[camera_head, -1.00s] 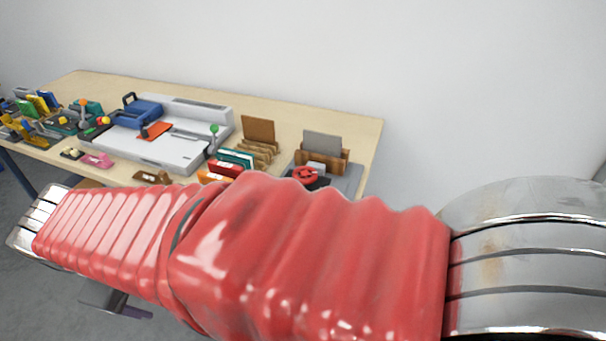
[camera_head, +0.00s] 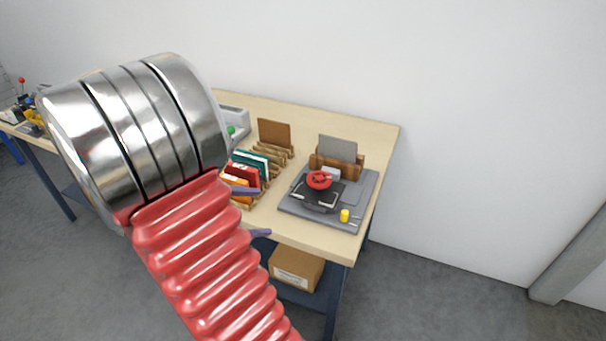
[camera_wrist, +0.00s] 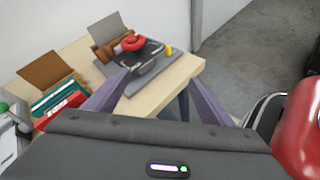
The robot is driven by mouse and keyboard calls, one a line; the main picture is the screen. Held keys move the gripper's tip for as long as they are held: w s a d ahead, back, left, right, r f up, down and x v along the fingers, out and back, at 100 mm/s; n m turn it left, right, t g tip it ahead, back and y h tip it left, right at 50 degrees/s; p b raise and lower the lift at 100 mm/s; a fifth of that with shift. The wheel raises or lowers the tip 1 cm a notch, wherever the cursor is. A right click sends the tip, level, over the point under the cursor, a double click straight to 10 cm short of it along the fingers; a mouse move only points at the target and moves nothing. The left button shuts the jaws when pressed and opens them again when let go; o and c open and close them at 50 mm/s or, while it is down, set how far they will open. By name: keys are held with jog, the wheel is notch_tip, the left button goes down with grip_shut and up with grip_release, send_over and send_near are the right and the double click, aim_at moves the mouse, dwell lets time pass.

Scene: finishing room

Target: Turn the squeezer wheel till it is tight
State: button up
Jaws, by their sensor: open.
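The squeezer's red wheel (camera_head: 319,179) sits on top of a black press (camera_head: 318,196) with a grey base (camera_head: 337,217), near the right end of the table. The wheel also shows in the wrist view (camera_wrist: 133,43), at upper centre, beyond the fingertips. My gripper (camera_wrist: 159,80) is open and empty, its two purple fingers spread wide and apart from the wheel. In the head view my arm hides most of the gripper; only bits of the purple fingers show by the table's front edge. How tight the wheel is cannot be seen.
A grey sheet in a wooden holder (camera_head: 335,163) stands just behind the press. A small yellow piece (camera_head: 345,215) lies at its front right. Books in a rack (camera_head: 246,174) and a brown board (camera_head: 274,132) stand left of it. A cardboard box (camera_head: 296,267) sits below the table.

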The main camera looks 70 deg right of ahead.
aim_at(319, 177)
jog(key=s+d+f+n+g+h, duration=0.1)
jog(key=d+f+n+g+h, duration=0.1)
jog(key=d, duration=0.8)
jog(key=f+n+h, duration=0.1)
jog(key=n+h, duration=0.1)
jog(key=shift+s+d+f+n+g, duration=0.2)
jog(key=shift+f+n+g, duration=0.2)
jog(key=x, duration=1.3)
jog(key=shift+s+d+r, duration=0.1)
jog(key=shift+s+d, duration=0.15)
jog(key=shift+d, duration=0.05)
jog(key=shift+c, duration=0.2)
jog(key=c, duration=1)
